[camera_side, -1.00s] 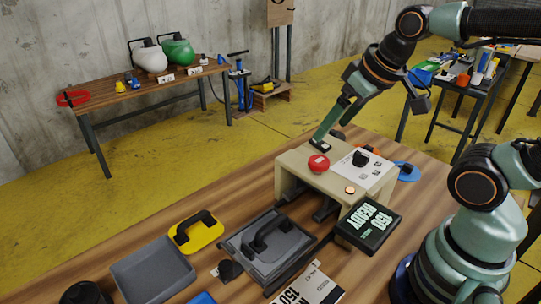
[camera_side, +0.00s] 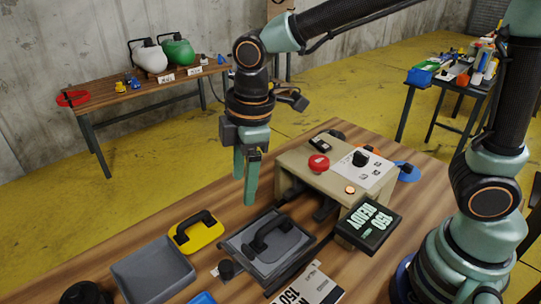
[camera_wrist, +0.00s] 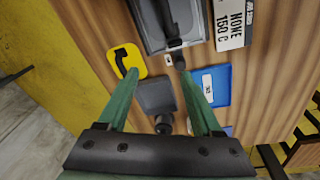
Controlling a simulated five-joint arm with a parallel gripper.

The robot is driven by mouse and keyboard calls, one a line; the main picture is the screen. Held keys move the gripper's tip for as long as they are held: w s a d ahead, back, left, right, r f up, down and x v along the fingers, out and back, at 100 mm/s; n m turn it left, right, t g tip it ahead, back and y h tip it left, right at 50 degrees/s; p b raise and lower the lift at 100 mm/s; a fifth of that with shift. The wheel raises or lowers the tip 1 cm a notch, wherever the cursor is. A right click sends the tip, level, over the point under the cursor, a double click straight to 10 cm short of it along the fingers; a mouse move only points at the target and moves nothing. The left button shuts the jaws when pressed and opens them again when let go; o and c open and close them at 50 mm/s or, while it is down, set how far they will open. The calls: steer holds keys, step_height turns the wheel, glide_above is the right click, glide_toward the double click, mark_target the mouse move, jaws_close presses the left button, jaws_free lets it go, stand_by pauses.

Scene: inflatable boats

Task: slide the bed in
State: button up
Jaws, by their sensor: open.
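The grey bed (camera_side: 290,238) with a black handle (camera_side: 268,232) sits out in front of the beige press (camera_side: 300,170), on the wooden table. It also shows at the top of the wrist view (camera_wrist: 150,25). A small black knob (camera_side: 226,269) stands at the bed's front left corner. My gripper (camera_side: 245,190) points down, open and empty, above the table to the left of the press and behind the bed's handle in the side view. In the wrist view its two fingers (camera_wrist: 157,72) reach towards the bed with a gap between them.
A yellow plate with a black handle (camera_side: 186,240), a grey tray (camera_side: 150,272), a blue item (camera_wrist: 218,85) and a 150 C sign (camera_wrist: 231,22) lie nearby.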

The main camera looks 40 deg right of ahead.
mark_target(226, 265)
steer(key=s+a+f+n+g, duration=0.1)
steer(key=s+a+f+n, duration=0.1)
steer(key=a+f+n, duration=0.4)
steer(key=shift+m+h, duration=0.3)
steer(key=shift+m, duration=0.4)
steer(key=f, duration=0.7)
steer(key=a+f, duration=0.1)
steer(key=f, duration=0.2)
steer(key=shift+w+f, duration=0.25)
steer(key=shift+f, duration=0.15)
steer(key=shift+c, duration=0.3)
jaws_close()
